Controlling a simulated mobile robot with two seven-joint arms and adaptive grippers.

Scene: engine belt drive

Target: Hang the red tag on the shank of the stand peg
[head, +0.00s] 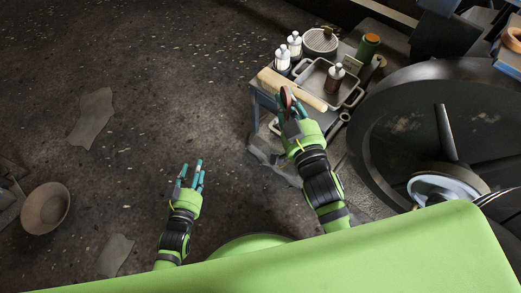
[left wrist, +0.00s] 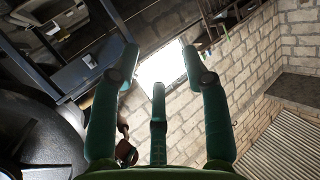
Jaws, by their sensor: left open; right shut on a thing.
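In the head view my right gripper (head: 287,101) is over the near left edge of a small workbench, shut on a small reddish-brown piece (head: 284,96) that looks like the red tag. The fingers hide part of it, and its hole or loop cannot be made out. My left gripper (head: 190,168) is open and empty over bare floor, left of the bench and well apart from it. Its spread fingers (left wrist: 158,70) show in the left wrist view with nothing between them. I cannot pick out the stand peg or its shank in either view.
The bench holds a pale roll or block (head: 310,97), a metal tray (head: 308,77), a brown bottle (head: 335,77), white bottles (head: 282,60) and a green spool (head: 368,46). A large dark wheel (head: 390,120) stands right. A bowl (head: 45,209) lies far left. The floor between is mostly clear.

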